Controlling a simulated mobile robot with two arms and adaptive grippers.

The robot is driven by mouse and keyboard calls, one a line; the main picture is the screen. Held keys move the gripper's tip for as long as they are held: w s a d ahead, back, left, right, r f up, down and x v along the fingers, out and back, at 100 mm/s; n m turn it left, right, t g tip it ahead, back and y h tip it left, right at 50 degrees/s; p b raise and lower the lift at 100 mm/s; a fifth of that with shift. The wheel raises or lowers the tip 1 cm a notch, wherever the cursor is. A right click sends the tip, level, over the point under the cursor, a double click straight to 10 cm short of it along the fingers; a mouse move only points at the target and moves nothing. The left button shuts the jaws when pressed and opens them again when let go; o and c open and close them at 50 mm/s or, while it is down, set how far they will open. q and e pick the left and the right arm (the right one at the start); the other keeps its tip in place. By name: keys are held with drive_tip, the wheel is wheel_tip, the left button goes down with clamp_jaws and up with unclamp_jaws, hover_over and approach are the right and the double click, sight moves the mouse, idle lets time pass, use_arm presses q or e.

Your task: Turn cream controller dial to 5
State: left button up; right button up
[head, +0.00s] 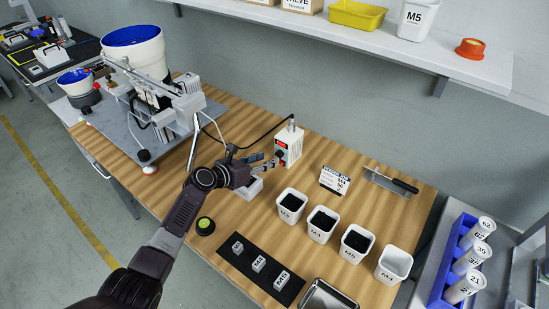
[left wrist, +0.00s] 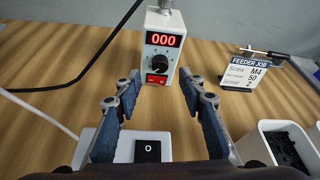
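The cream controller (head: 288,147) stands upright at the back of the wooden table, in front of the wall. In the left wrist view the controller (left wrist: 178,56) shows a red display (left wrist: 163,40) reading 000, a black dial (left wrist: 160,66) below it and a red switch (left wrist: 156,79) at the bottom. My left gripper (head: 275,163) is in front of the controller. In the left wrist view my left gripper (left wrist: 160,82) is open and empty, its blue-padded fingers spread on either side of the controller's lower front. The fingers appear short of the dial. My right gripper is not in view.
A white box with a black switch (left wrist: 148,151) sits beneath the left gripper. A feeder job card (head: 334,180) stands right of the controller. White bins (head: 291,206) stand in front, a black label mat (head: 262,268) nearer. A bowl feeder (head: 135,50) is left; a shelf (head: 350,32) is above.

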sight(278, 155)
use_arm(q)
drive_tip(key=b+x, duration=0.1)
drive_tip(key=x, duration=0.3)
drive_tip(key=shift+f, duration=0.15)
drive_tip(key=shift+w+d+b, duration=0.25)
drive_tip(key=shift+w+b, duration=0.1)
drive_tip(key=shift+b, duration=0.05)
clamp_jaws()
